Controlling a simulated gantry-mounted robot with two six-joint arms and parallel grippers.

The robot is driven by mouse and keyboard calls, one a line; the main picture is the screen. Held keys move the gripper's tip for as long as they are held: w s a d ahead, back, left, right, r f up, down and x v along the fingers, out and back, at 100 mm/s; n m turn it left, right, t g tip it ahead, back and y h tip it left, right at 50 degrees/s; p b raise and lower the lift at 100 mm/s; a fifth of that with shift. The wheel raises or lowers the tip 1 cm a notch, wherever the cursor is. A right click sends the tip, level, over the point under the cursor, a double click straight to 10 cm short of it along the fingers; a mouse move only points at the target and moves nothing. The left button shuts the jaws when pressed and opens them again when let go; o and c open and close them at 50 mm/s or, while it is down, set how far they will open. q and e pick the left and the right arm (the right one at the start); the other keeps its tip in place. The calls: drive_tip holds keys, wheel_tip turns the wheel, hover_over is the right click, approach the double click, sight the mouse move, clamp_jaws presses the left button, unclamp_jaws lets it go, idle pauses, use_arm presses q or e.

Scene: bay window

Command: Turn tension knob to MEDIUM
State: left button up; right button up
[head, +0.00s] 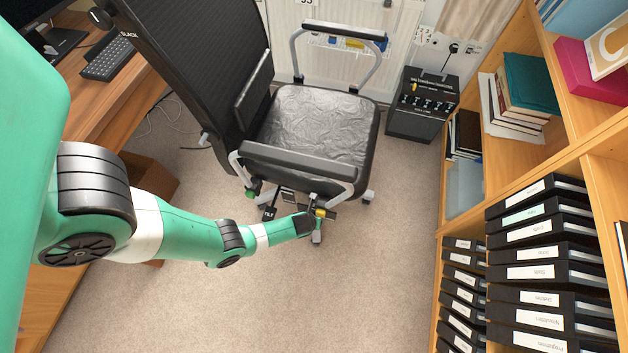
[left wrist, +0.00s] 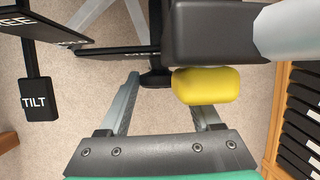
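A black office chair (head: 315,125) stands in the middle of the head view. Under its right side is a small yellow rounded part (head: 320,212), possibly the tension knob; no MEDIUM mark is readable. The yellow part is large in the left wrist view (left wrist: 206,85), beside a dark grey block. My left gripper (head: 310,222) is just beside the yellow part. In the left wrist view the fingers (left wrist: 165,92) are apart with nothing between them, and the yellow part covers the right fingertip. My right gripper is not in view.
A black lever marked TILT (left wrist: 38,100) hangs at the left of the wrist view. A desk with a keyboard (head: 108,60) is at left. A bookshelf with black binders (head: 540,240) is at right. A black box (head: 425,100) stands behind. The front carpet (head: 330,300) is clear.

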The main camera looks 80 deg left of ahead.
use_arm(q)
drive_tip(key=o, duration=0.4)
drive_tip(key=p+v, duration=0.9)
drive_tip(key=v, duration=0.2)
drive_tip(key=shift+s+d+r, duration=0.1)
drive_tip(key=shift+d+r, duration=0.05)
drive_tip(key=shift+r, duration=0.15)
